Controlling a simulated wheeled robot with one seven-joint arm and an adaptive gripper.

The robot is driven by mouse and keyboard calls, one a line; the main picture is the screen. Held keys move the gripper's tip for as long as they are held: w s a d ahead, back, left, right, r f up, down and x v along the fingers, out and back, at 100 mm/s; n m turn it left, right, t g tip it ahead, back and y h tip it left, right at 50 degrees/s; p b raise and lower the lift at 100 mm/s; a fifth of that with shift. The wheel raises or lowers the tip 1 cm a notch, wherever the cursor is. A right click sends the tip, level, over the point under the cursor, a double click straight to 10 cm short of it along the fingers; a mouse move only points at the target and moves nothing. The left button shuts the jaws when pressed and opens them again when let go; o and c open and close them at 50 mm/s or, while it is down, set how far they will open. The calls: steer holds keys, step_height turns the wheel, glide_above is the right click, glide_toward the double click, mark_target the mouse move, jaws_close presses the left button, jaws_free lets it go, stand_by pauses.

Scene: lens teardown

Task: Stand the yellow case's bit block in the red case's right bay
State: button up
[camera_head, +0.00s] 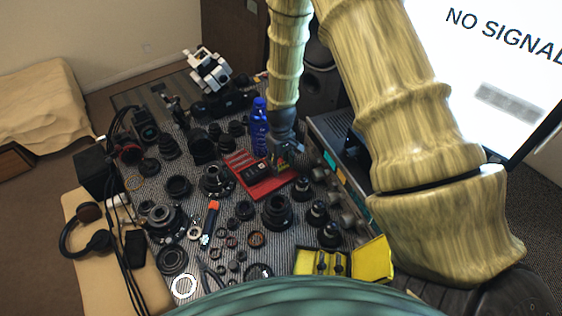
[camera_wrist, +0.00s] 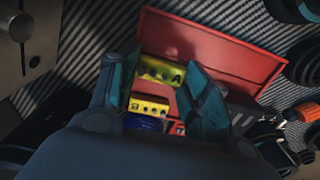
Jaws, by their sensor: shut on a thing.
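The red case (camera_head: 279,188) stands open on the striped mat, and its red panel (camera_wrist: 213,48) fills the upper middle of the wrist view. My gripper (camera_head: 285,148) is at the red case's back right. In the wrist view my gripper (camera_wrist: 160,72) is shut on a yellow-faced bit block (camera_wrist: 152,76) marked A. A second yellow-faced block (camera_wrist: 150,107), with a blue part below it, shows nearer my palm. Whether the held block touches the case floor is hidden. The yellow case (camera_head: 372,262) lies open at the front right, with dark items in it.
A blue bottle (camera_head: 259,128) stands upright just left of my gripper. Lens parts crowd the mat left and in front of the red case, including a large dark lens barrel (camera_head: 277,211). A grey equipment box (camera_head: 333,150) stands close on the right.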

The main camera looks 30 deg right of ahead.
mark_target(281, 164)
steer(key=shift+f, duration=0.15)
steer(key=o, duration=0.8)
steer(key=shift+o, duration=0.2)
steer(key=shift+w+r, duration=0.1)
steer(key=shift+r, duration=0.7)
step_height(281, 164, up, 12)
steer(key=b, duration=0.2)
steer(key=shift+f, duration=0.15)
